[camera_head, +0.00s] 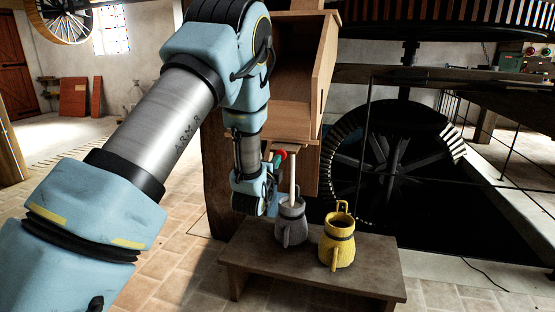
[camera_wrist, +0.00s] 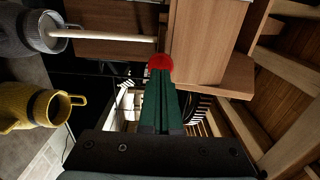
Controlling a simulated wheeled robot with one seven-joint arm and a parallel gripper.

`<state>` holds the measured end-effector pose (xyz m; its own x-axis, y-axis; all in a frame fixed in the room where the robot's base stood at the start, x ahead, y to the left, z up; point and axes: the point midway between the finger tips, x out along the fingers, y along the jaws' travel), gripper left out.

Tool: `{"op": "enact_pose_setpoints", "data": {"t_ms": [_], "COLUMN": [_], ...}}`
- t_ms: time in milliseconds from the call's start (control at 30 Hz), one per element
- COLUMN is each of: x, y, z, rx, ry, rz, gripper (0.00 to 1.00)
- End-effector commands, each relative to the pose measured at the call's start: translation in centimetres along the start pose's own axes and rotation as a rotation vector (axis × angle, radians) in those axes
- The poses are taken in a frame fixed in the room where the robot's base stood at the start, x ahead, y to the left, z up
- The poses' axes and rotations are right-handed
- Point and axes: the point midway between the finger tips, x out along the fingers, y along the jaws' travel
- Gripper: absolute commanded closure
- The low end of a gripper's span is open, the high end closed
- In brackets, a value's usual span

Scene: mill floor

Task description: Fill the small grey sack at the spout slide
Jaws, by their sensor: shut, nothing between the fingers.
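The small grey sack (camera_head: 291,222) stands upright on a low wooden bench (camera_head: 255,255) under the wooden spout (camera_head: 290,122). It also shows in the wrist view (camera_wrist: 22,32). A straight pale stream (camera_head: 292,178) runs from the spout into the sack's open mouth; the wrist view shows it too (camera_wrist: 110,37). The level inside the sack is hidden. My gripper (camera_head: 275,159) is shut and empty beside the spout. Its green fingertips (camera_wrist: 160,82) are at the red knob (camera_wrist: 160,62) on the spout front, apparently touching it.
A yellow sack (camera_head: 338,245) with a handle stands right of the grey one on the bench. A large dark toothed wheel (camera_head: 395,165) and railings fill the right side. The tiled floor left of the bench is clear.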

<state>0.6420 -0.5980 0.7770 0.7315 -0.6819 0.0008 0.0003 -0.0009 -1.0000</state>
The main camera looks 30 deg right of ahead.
Motion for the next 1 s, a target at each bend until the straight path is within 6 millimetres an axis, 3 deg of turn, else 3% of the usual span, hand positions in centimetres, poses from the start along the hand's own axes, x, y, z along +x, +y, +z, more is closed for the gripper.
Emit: {"op": "enact_pose_setpoints", "data": {"t_ms": [200,567,833,1000], "x": [1.5,1.7,6.0,7.3], "y": [0.0,0.1,0.4,0.1], "z": [0.1,0.0,0.0,0.0], "rx": [0.000,0.000,0.001,0.001], "ry": [0.000,0.000,0.001,0.000], "rz": [0.000,0.000,-0.003,0.000], "gripper": [1.00,1.00,1.00,1.00]}}
